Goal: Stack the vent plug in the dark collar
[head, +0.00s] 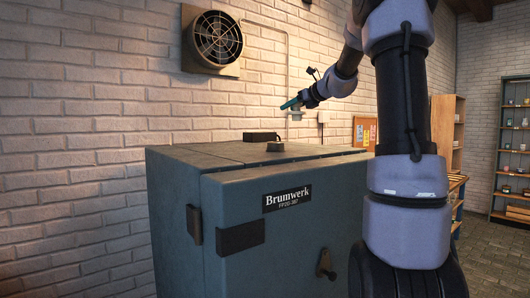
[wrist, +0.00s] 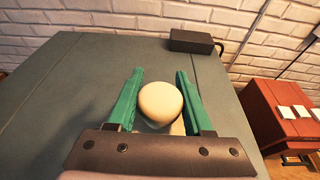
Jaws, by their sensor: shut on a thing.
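The vent plug, a cream rounded knob (wrist: 161,102), is between the green fingers of my gripper (wrist: 160,98) in the wrist view. The gripper is shut on it. In the head view my gripper (head: 291,104) is raised above the cabinet top, near its back right. The dark collar (head: 275,147) is a small, low dark piece on the cabinet top, lower than my gripper and slightly left of it in the picture. The collar does not show in the wrist view. The plug is not clear in the head view.
The grey-blue Brumwerk cabinet (head: 240,190) has a flat, mostly bare top. A black box (head: 262,137) lies near its back edge and also shows in the wrist view (wrist: 195,41). A brick wall (head: 90,120) with a vent fan (head: 216,40) stands behind.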

